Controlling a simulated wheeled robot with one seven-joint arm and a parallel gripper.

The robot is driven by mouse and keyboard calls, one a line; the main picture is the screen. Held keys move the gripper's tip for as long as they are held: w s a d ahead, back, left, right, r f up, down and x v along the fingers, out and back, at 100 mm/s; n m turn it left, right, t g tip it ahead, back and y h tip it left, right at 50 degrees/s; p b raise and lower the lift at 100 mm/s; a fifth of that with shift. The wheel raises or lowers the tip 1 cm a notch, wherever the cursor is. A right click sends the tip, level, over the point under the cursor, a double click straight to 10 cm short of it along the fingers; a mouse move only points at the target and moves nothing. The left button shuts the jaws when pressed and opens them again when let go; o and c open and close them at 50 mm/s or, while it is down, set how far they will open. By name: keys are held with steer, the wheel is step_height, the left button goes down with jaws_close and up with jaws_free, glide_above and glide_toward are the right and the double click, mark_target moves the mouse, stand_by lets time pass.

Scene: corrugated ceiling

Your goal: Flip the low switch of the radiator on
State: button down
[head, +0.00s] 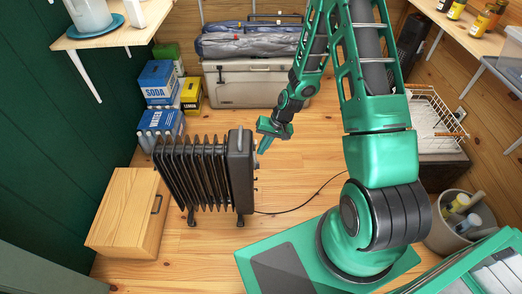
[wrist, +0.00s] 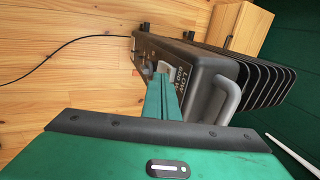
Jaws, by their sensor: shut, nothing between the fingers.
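The radiator (head: 200,172) is a black finned heater standing upright on the wood floor, left of centre in the head view. Its control end faces right, towards my gripper. In the wrist view the radiator's end panel (wrist: 200,85) carries white "LOW" lettering and a grey handle (wrist: 228,100). A pale switch area (wrist: 162,67) shows just beyond my fingertips and is partly hidden by them. My gripper (head: 263,149) is shut and empty, with its green fingers (wrist: 160,92) close to the panel. I cannot tell whether they touch it or how the low switch is set.
A wooden cabinet (head: 127,212) stands left of the radiator. Boxes of soda (head: 158,82) and water (head: 160,128) stand behind it, with a grey cooler (head: 250,85) at the back. A black cord (head: 310,198) crosses the floor on the right. Floor between radiator and cooler is clear.

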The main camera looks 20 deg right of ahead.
steer(key=shift+r, duration=0.3)
steer(key=shift+d, duration=0.1)
steer(key=d+v, duration=0.1)
steer(key=v, duration=1)
steer(key=shift+s+d, duration=0.2)
stand_by(0.4)
